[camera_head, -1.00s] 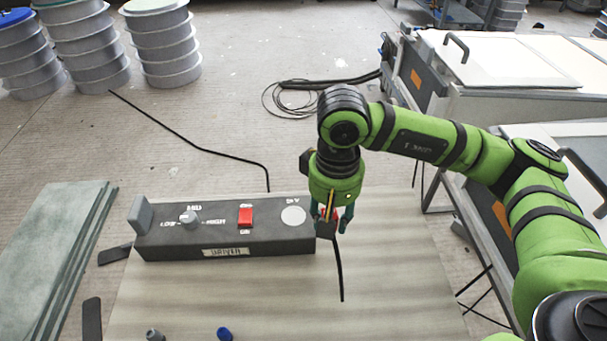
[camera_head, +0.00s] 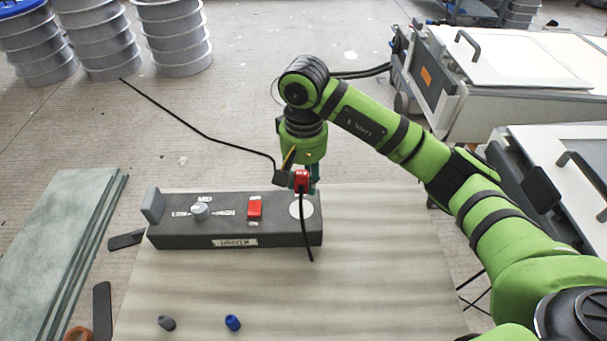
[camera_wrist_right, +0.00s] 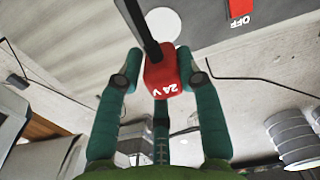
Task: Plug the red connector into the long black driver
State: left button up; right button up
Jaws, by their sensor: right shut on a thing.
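The long black driver (camera_head: 275,236) lies on the table, with a grey knob, a red switch and a round white spot (camera_head: 301,210) on its top at the right end. My right gripper (camera_head: 305,184) is over that right end, pointing down. It is shut on the red connector (camera_head: 302,177), whose black cable hangs down in front of the driver. In the right wrist view the red connector (camera_wrist_right: 161,75) bears "24 V" and sits between the green fingers, beside the white spot (camera_wrist_right: 163,22). I cannot tell whether connector and driver touch. My left gripper is not in view.
A grey cap (camera_head: 167,323) and a blue cap (camera_head: 233,322) stand on the table (camera_head: 390,265) in front of the driver. Green-grey boards (camera_head: 60,230) lie at the left. White-topped cases (camera_head: 500,85) stand at the right. The table's front right is clear.

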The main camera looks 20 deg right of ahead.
jog(key=shift+f, duration=0.15)
jog(key=shift+f, duration=0.25)
jog(key=b, duration=0.3)
send_over(303, 209)
jog(key=shift+f, duration=2.5)
jog(key=shift+b, duration=0.9)
jog(key=shift+f+b, duration=0.6)
jog(key=shift+b, duration=0.05)
jog(key=o, duration=1.2)
